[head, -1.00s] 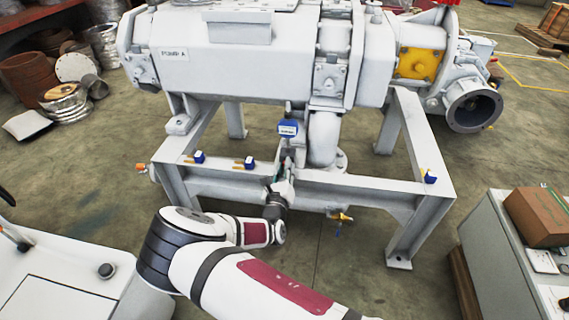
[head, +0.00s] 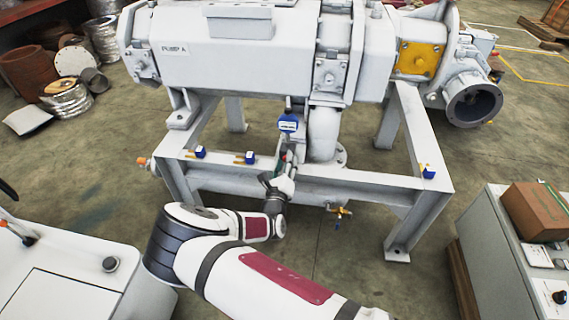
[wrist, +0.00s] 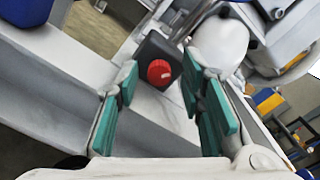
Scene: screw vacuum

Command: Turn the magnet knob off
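The magnet knob (wrist: 159,72) is a red round knob with a pale mark, on a dark square base (wrist: 157,50). In the wrist view it sits ahead of my gripper (wrist: 163,105), between the two green-padded fingers and a little beyond their tips. The fingers are spread wide with nothing between them, so the gripper is open. In the head view my gripper (head: 283,166) is at the pump frame's front beam, below a blue-and-white gauge (head: 288,124). The knob is too small and covered to make out clearly there.
The white pump (head: 250,55) stands on a grey-white steel frame (head: 385,190). Small blue-topped parts (head: 250,157) sit on the front beam. A brass valve (head: 341,212) hangs below it. A cabinet with a cardboard box (head: 536,211) is at the right.

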